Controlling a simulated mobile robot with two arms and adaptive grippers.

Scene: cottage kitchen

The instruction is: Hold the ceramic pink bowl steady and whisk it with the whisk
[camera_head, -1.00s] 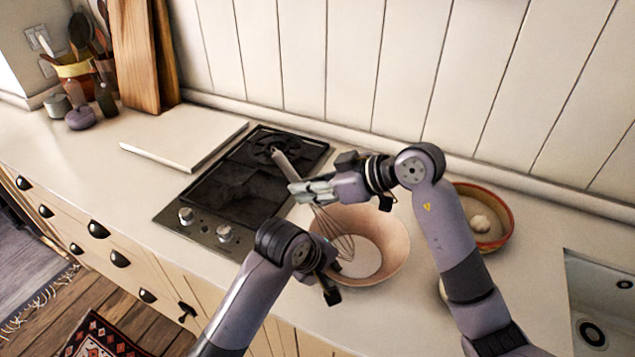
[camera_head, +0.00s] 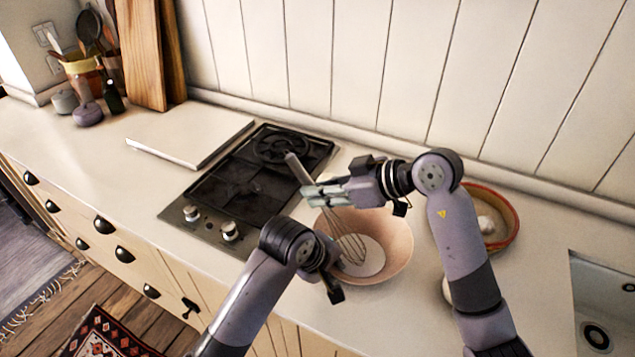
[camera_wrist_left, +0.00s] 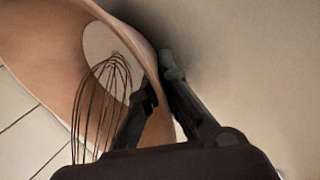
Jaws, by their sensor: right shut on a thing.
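The ceramic pink bowl (camera_head: 397,240) stands upright on the counter, right of the cooktop. My left gripper (camera_head: 335,283) is at the bowl's near-left rim. In the left wrist view its fingers (camera_wrist_left: 160,78) are close together, one inside and one outside the bowl wall (camera_wrist_left: 88,30), shut on the rim. My right gripper (camera_head: 318,195) is shut on the handle of the whisk (camera_head: 296,168), above the bowl. The whisk is tilted, handle up to the left and wires down inside the bowl. Its wires also show in the left wrist view (camera_wrist_left: 105,90). Whether they touch the bottom is unclear.
A black gas cooktop (camera_head: 235,185) lies left of the bowl. A red-rimmed bowl (camera_head: 512,222) with pale round items stands behind my right arm. A sink (camera_head: 605,300) is at the right. A white board (camera_head: 190,135) and wooden boards (camera_head: 140,50) are farther left.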

